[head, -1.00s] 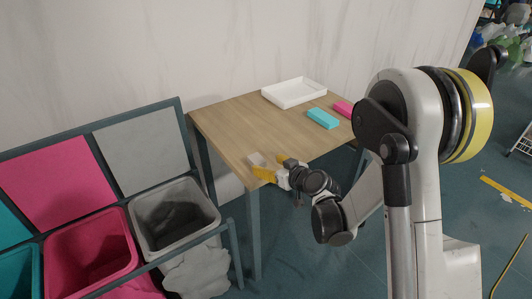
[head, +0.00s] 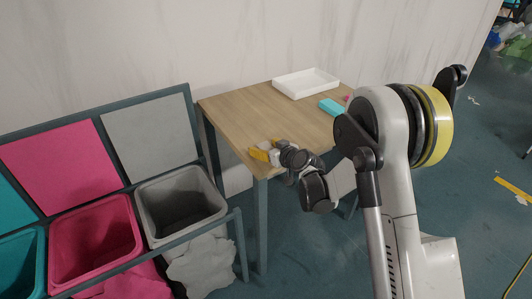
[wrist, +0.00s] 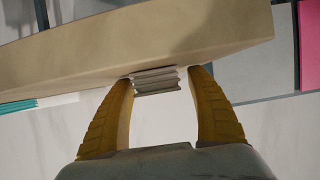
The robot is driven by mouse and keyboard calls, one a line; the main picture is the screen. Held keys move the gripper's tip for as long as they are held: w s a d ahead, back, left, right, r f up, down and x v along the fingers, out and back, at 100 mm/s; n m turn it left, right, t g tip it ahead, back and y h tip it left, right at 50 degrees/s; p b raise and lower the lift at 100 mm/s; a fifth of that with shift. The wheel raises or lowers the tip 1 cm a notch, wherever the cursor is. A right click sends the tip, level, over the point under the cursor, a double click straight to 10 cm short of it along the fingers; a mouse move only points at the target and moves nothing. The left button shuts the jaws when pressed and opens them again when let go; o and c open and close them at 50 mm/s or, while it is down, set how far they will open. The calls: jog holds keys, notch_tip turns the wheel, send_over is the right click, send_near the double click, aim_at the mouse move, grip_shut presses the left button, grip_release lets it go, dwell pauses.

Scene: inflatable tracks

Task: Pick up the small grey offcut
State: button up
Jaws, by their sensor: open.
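The small grey offcut (wrist: 156,80) shows in the wrist view as a stack of thin layers at the table's edge. It lies between the two yellow fingers of my gripper (wrist: 162,88), near their tips. A gap shows on each side, wider on the right, so the fingers are open around it and not closed on it. In the head view my gripper (head: 267,149) is at the front left corner of the wooden table (head: 240,115). The offcut is small and partly hidden by the fingers there.
A white tray (head: 306,83) and a teal block (head: 331,107) are farther back on the table. A pink piece is mostly hidden behind my arm. Grey (head: 181,205), pink (head: 94,241) and teal bins stand at the left. The middle of the tabletop is clear.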

jog(key=c, duration=1.1)
jog(key=shift+o, duration=0.2)
